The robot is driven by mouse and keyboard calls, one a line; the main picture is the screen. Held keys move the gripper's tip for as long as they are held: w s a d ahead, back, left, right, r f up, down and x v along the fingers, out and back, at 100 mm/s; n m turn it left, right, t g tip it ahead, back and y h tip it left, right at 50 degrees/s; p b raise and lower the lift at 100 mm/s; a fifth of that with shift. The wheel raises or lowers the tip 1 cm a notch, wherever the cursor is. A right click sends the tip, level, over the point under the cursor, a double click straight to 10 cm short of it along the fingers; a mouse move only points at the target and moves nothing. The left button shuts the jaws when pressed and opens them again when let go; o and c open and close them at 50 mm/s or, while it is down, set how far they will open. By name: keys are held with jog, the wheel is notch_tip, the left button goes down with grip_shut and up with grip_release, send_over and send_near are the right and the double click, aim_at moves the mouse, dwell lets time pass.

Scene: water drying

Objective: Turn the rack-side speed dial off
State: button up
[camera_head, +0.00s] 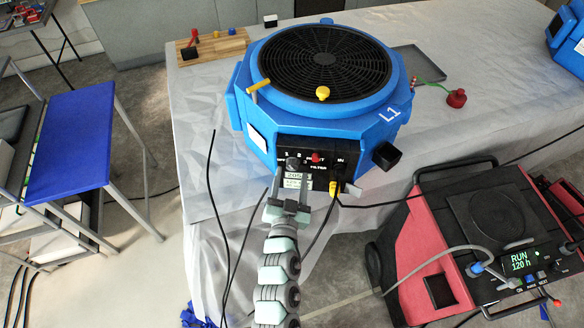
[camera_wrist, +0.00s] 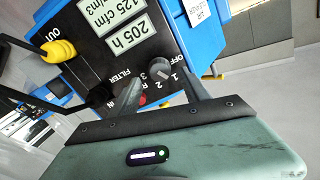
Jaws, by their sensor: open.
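A blue machine marked L1 (camera_head: 318,120) stands on the cloth-covered table with a round black grille on top. Its black control panel faces me. The speed dial (camera_wrist: 160,72) is a small grey knob beside the labels OFF, 1, 2 and 3; its setting is too small to tell. In the head view the dial (camera_head: 292,162) is at the panel's left. My gripper (camera_head: 291,180) is open at the panel. In the wrist view my gripper (camera_wrist: 160,84) has one finger towards each side of the dial; contact is unclear. A red knob (camera_head: 317,157) sits right of the dial.
A metal rack with a blue board (camera_head: 68,150) stands at the left. A red and black unit (camera_head: 470,240) reading RUN 120 h is at the right. Black cables hang around the panel. A yellow plug (camera_head: 336,188) sits at its lower right. Another blue machine (camera_head: 567,38) is far right.

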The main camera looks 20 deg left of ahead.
aim_at(293, 165)
jog(key=shift+x, duration=1.45)
jog(key=shift+c, duration=0.3)
grip_shut()
